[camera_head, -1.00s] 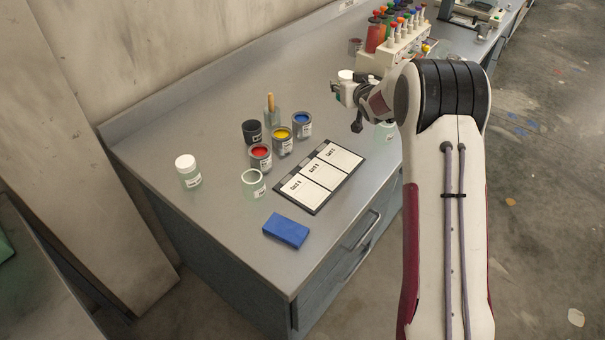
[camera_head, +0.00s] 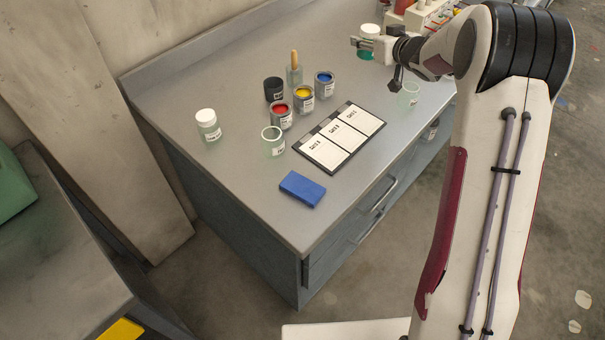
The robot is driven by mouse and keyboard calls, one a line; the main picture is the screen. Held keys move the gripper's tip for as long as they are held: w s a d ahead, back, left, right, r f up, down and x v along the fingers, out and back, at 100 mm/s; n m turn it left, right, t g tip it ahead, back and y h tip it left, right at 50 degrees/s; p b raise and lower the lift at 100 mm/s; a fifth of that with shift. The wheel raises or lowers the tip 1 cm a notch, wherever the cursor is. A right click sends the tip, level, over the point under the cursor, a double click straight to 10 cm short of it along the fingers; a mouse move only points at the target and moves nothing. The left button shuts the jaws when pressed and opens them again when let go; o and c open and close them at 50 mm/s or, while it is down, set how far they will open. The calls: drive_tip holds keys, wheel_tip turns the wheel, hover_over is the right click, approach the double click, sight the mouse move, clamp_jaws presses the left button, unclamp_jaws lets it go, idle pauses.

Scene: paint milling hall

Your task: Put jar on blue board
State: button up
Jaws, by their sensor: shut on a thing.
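Another white-lidded jar (camera_head: 208,125) stands upright at the left. Open clear jars stand left of the card panel (camera_head: 312,143) and near its right end (camera_head: 409,94).
Red (camera_head: 281,115), yellow (camera_head: 304,98) and blue (camera_head: 324,84) paint cans stand mid-bench, beside a dark cup (camera_head: 273,89) and a wooden-handled tool in a glass (camera_head: 294,72). A rack (camera_head: 425,15) stands at the back right. The bench around the blue board is clear.

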drive_tip(key=s+a+n+g+y, duration=0.3)
drive_tip(key=s+a+n+g, duration=0.1)
drive_tip(key=s, duration=0.7)
drive_tip(key=s+a+f+n+g+y, duration=0.1)
drive_tip(key=s+a+n+g+y, duration=0.2)
drive_tip(key=s+a, duration=0.5)
drive_tip(key=s+a+f+n+g+y, duration=0.1)
drive_tip(key=s+a+n+g+y, duration=0.2)
drive_tip(key=s, duration=1.1)
drive_tip(key=a+n+g, duration=0.3)
drive_tip(key=a+n, duration=0.1)
drive_tip(key=shift+s+f+n+y, duration=0.2)
drive_tip(key=shift+s+n+y, duration=0.1)
drive_tip(key=shift+s, duration=0.1)
drive_tip(key=shift+f, duration=0.1)
hover_over(303, 187)
drive_tip(key=shift+f, duration=3)
drive_tip(key=shift+f, duration=0.15)
drive_tip(key=shift+f, duration=1.75)
drive_tip(key=shift+f, duration=0.1)
